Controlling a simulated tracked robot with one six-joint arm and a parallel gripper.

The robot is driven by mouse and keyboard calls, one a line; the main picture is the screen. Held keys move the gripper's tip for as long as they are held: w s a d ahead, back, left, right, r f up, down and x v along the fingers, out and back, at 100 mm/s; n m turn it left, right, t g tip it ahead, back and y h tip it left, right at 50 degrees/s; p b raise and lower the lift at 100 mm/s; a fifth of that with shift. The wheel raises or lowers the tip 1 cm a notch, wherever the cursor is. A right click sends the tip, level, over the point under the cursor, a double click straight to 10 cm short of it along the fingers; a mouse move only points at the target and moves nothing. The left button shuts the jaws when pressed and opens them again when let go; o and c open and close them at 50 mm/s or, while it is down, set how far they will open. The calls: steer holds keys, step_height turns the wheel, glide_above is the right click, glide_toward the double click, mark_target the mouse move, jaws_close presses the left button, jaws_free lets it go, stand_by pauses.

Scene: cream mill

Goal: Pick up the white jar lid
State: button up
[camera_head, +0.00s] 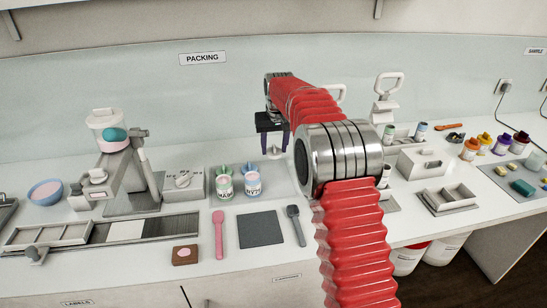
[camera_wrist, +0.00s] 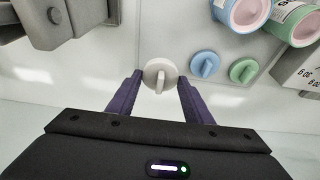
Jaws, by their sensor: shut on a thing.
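The white jar lid (camera_wrist: 160,75) is a small round disc with a raised grip ridge. In the wrist view it sits between the purple fingers of my gripper (camera_wrist: 159,84), which are shut on it from both sides. In the head view my gripper (camera_head: 274,146) points down near the back of the counter, with the white lid (camera_head: 274,154) low between its fingertips. I cannot tell whether the lid touches the counter.
A blue lid (camera_wrist: 205,64) and a green lid (camera_wrist: 243,70) lie beside it, near two pink-filled jars (camera_head: 224,185) (camera_head: 252,183). A grey mat (camera_head: 261,230), pink spatula (camera_head: 219,233) and dark spatula (camera_head: 296,225) lie in front. A white press (camera_head: 386,100) stands right.

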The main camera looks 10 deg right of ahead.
mark_target(274, 145)
step_height(274, 145, up, 4)
steer(key=shift+f, duration=0.15)
stand_by(0.6)
